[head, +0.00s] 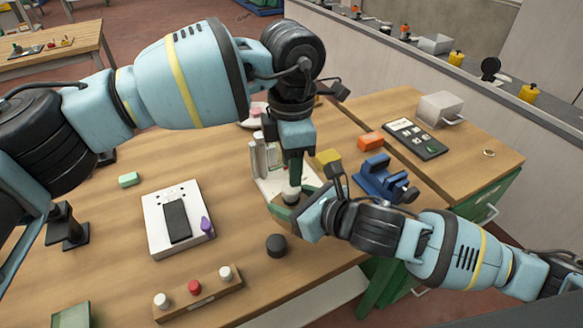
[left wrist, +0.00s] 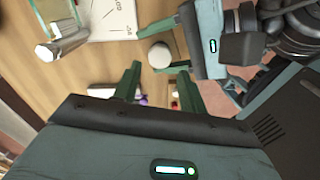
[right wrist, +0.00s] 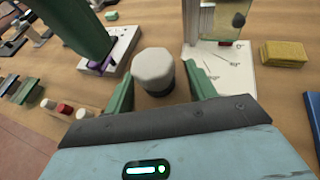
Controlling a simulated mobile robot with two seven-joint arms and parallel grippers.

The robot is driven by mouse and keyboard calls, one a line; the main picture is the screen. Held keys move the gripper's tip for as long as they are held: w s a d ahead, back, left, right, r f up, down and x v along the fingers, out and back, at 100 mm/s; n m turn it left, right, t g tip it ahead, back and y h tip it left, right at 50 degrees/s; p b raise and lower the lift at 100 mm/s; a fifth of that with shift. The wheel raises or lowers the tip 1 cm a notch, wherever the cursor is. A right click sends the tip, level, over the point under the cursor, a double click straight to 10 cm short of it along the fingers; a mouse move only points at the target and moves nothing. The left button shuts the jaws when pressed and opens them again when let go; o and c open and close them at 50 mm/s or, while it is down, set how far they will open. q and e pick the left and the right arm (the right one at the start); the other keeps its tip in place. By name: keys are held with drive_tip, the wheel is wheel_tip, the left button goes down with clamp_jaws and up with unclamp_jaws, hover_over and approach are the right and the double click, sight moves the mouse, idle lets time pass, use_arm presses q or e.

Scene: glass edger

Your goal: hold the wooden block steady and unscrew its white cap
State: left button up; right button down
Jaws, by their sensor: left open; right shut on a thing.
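The cap also shows in the head view (head: 291,194) and the left wrist view (left wrist: 160,55). My left gripper (head: 294,176) points down just above the cap, fingers open. In the left wrist view, its fingers (left wrist: 158,88) stand apart, with the cap beyond them. A wooden block (head: 212,302) with two white knobs and a red one lies at the front.
A white sheet with angle marks (right wrist: 228,75) and an upright metal fixture stand beside the held thing. A black puck (head: 276,245), a white device (head: 160,243) with a purple part, a blue fixture (head: 380,178) and a yellow block (right wrist: 284,53) are nearby.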

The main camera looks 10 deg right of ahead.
sight(291, 207)
use_arm(q)
drive_tip(key=shift+r+m, duration=0.85)
drive_tip(key=shift+m, duration=0.05)
drive_tip(key=shift+f, duration=4)
drive_tip(key=c, duration=0.8)
drive_tip(key=shift+n, duration=1.8)
drive_tip(key=o, duration=1.1)
drive_tip(key=shift+r, duration=0.15)
